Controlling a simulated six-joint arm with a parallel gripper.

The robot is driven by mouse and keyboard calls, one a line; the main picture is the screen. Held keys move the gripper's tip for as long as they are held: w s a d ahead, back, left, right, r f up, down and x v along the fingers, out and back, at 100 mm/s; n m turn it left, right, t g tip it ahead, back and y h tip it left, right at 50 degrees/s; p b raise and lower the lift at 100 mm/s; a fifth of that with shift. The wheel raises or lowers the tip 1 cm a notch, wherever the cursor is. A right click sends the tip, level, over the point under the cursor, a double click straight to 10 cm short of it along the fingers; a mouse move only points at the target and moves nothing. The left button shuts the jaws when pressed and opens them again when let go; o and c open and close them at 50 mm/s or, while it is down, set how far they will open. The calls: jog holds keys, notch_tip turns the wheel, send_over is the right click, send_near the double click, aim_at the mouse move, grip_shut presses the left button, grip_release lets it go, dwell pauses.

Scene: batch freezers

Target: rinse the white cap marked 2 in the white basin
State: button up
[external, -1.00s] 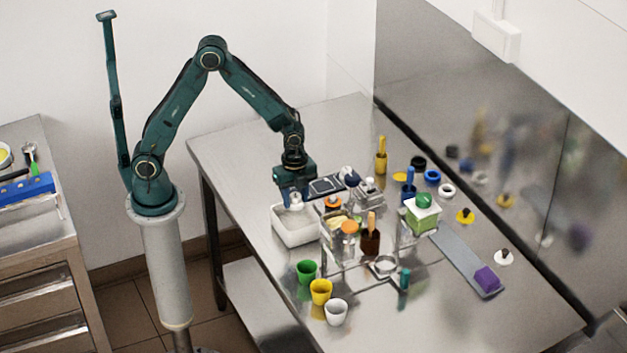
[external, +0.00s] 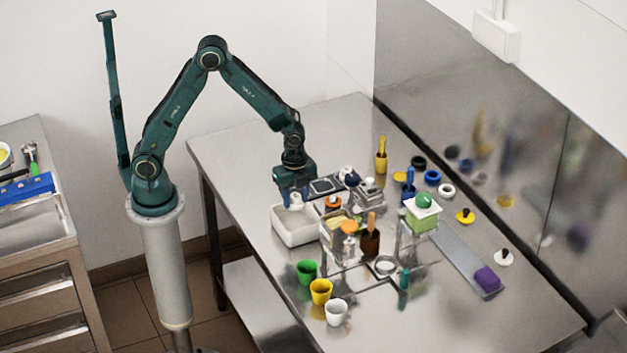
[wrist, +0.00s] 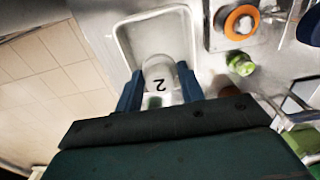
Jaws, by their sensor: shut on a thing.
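The white cap marked 2 (wrist: 159,68) is held between the blue fingers of my gripper (wrist: 161,90), its dark 2 facing the wrist camera. In the external view my gripper (external: 292,200) points down over the back of the white basin (external: 299,236), and the cap (external: 297,200) shows as a small pale shape at its fingers. In the wrist view the cap overlaps the lower part of the basin (wrist: 122,42). I cannot tell whether the cap is inside the basin or above its rim.
Green, yellow and white cups (external: 336,312) stand in front of the basin. Clear jars and a brown holder (external: 370,240) crowd its right side. Dark trays (external: 328,186) lie close behind. Several coloured caps lie farther right. The table's left end is clear.

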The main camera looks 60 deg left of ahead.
jog(key=shift+r, duration=0.15)
dwell(0.5)
jog(key=shift+r, duration=1.85)
jog(key=shift+w, duration=0.1)
